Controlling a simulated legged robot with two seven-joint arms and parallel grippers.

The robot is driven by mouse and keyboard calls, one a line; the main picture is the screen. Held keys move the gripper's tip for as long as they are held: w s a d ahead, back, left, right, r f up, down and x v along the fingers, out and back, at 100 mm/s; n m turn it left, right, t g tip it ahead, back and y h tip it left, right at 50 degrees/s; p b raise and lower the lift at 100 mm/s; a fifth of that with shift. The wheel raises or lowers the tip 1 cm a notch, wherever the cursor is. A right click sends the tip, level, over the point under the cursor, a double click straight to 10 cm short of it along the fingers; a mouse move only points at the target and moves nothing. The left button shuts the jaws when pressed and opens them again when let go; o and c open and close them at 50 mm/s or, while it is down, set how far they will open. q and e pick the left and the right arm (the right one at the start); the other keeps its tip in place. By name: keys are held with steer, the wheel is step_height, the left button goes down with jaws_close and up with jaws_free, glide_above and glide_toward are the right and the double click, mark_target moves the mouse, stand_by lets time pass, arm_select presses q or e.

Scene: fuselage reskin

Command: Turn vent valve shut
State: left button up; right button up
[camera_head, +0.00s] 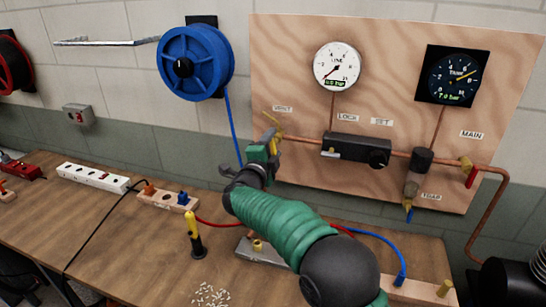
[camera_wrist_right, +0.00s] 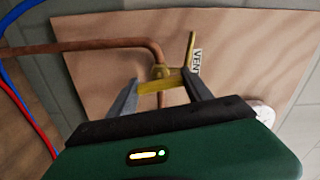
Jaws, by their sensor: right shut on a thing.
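The vent valve is a small brass fitting with a yellow handle (camera_head: 271,119) at the left side of the plywood panel, beside the VENT label (camera_head: 283,108). My right gripper (camera_head: 269,140) is at this valve, its arm reaching up from the bottom of the head view. In the right wrist view the brass valve body (camera_wrist_right: 160,72) sits at the end of a copper pipe. There the fingers of my right gripper (camera_wrist_right: 163,92) are closed on the yellow handle (camera_wrist_right: 191,47), one finger on each side. My left gripper is not in view.
The panel (camera_head: 295,60) also carries a LINE gauge (camera_head: 337,66), a TANK gauge (camera_head: 454,76), a black regulator block (camera_head: 350,149) and a red-handled MAIN valve (camera_head: 469,175). A blue hose reel (camera_head: 195,62) hangs to the left.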

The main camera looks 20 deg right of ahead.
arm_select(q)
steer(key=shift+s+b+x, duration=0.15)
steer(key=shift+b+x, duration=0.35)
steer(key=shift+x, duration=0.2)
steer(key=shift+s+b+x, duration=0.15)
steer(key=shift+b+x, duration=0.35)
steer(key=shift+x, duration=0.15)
arm_select(e)
steer(key=shift+f+m, duration=0.15)
steer(key=shift+m, duration=0.95)
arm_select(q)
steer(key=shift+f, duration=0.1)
arm_select(e)
steer(key=o, duration=1.1)
steer(key=shift+c, duration=0.2)
steer(key=o, duration=0.3)
steer(key=shift+w, duration=0.25)
steer(key=shift+s, duration=0.2)
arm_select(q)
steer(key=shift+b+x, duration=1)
arm_select(e)
steer(key=v, duration=1.6)
steer(key=shift+s+a, duration=0.2)
steer(key=shift+a, duration=0.15)
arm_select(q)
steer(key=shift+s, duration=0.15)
